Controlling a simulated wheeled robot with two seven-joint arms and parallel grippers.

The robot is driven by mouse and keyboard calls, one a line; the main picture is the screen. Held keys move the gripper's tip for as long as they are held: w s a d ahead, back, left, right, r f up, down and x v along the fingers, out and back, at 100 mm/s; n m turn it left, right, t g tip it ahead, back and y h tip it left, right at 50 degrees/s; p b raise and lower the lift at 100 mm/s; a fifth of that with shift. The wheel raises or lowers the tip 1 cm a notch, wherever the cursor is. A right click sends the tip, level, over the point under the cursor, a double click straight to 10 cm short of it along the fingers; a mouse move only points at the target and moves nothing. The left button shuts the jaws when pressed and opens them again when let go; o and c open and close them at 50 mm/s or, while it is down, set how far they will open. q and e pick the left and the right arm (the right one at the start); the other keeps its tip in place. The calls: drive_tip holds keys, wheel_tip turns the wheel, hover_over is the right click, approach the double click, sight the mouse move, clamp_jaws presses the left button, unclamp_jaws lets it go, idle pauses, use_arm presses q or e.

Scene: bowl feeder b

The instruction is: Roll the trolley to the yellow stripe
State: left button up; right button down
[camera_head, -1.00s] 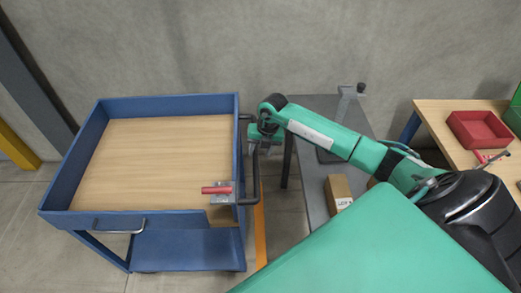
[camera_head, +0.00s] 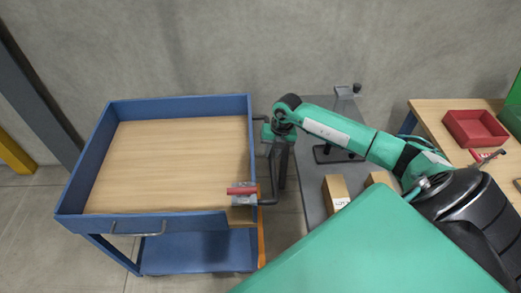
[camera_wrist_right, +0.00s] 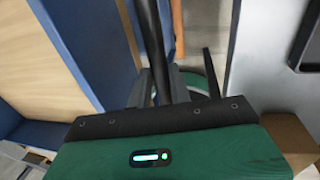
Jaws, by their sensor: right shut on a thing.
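The trolley (camera_head: 85,165) is blue with a wooden top and a lower shelf, and stands left of centre in the head view. Its dark push handle (camera_head: 268,201) is on its right side. My right gripper (camera_head: 268,134) is at this handle. In the right wrist view my right gripper (camera_wrist_right: 165,84) is shut on the dark handle bar (camera_wrist_right: 150,35). The yellow stripe (camera_head: 261,240), orange-looking, is on the floor at the trolley's right edge, which hides part of it. My left gripper is out of view.
A red lever (camera_head: 242,190) sits on the trolley's near right corner. A grey bench (camera_head: 312,200) with cardboard boxes (camera_head: 336,192) stands close on the right. A wooden table with a red tray (camera_head: 474,128) is farther right. A concrete wall is behind.

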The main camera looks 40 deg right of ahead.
drive_tip(key=shift+s+d+f, duration=0.25)
drive_tip(key=shift+s+d, duration=0.15)
drive_tip(key=shift+s, duration=0.05)
drive_tip(key=c, duration=1.5)
unclamp_jaws()
drive_tip(key=shift+o, duration=1)
drive_tip(key=shift+w, duration=0.1)
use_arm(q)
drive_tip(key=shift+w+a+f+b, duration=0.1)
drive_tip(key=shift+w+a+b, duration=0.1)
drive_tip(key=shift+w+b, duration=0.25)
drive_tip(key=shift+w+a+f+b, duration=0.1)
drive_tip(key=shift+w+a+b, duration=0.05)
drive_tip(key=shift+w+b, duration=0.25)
use_arm(e)
wheel_tip(320, 180, up, 14)
drive_tip(key=s+d, duration=0.1)
drive_tip(key=d, duration=0.1)
drive_tip(key=shift+s+d+f, duration=0.15)
drive_tip(key=shift+d+f, duration=0.05)
